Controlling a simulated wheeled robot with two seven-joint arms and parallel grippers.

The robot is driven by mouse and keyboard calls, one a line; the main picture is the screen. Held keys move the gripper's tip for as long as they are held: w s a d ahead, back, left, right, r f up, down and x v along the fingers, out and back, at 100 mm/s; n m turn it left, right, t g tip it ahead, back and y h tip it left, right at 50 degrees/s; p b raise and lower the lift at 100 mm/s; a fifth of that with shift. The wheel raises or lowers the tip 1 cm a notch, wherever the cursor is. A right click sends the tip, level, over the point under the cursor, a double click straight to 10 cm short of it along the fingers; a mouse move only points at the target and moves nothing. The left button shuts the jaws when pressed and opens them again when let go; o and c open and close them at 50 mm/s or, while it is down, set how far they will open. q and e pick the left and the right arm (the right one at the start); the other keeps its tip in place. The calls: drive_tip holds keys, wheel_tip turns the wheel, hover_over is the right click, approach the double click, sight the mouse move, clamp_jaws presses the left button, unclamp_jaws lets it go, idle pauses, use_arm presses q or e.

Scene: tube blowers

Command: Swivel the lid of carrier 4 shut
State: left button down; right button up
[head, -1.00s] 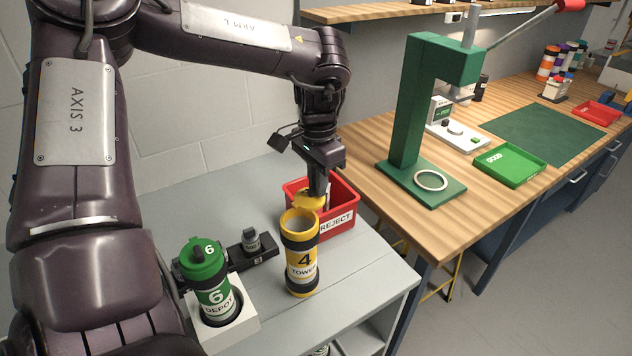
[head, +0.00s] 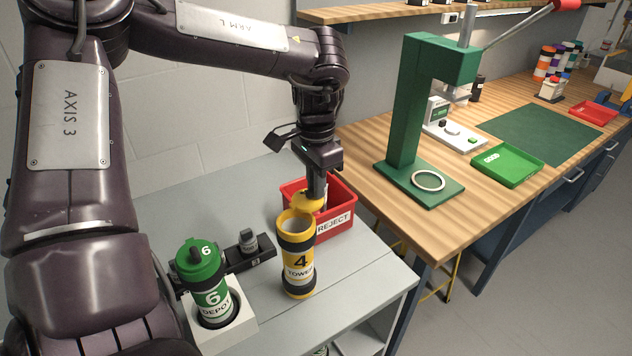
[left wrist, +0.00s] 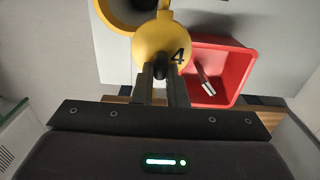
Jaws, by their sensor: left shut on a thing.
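Carrier 4 (head: 299,265) is a yellow cylinder with black bands and the label "4 TOWER". It stands upright on the grey table, its top open. Its yellow lid (head: 308,202) is swung out to the back right of the mouth; in the left wrist view the lid (left wrist: 160,42) shows a "4" and sits beside the open mouth (left wrist: 124,14). My left gripper (head: 315,190) points down over the lid and is shut on it, most likely on its dark knob, which the fingers partly hide. In the left wrist view the gripper (left wrist: 163,78) meets the lid. My right gripper is not in view.
A red REJECT bin (head: 335,222) stands right behind carrier 4. A green carrier 6 (head: 205,275) sits in a white holder (head: 240,325) to the left, near a small black device (head: 249,250). A green press (head: 405,130) stands on the wooden bench.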

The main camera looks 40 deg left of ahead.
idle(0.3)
use_arm(q)
drive_tip(key=c, duration=1.4)
unclamp_jaws()
drive_tip(key=shift+c, duration=0.2)
drive_tip(key=shift+r, duration=0.1)
wheel_tip(320, 180, up, 7)
drive_tip(key=shift+f+b, duration=0.1)
drive_tip(key=shift+b, duration=0.65)
drive_tip(key=shift+r, duration=0.45)
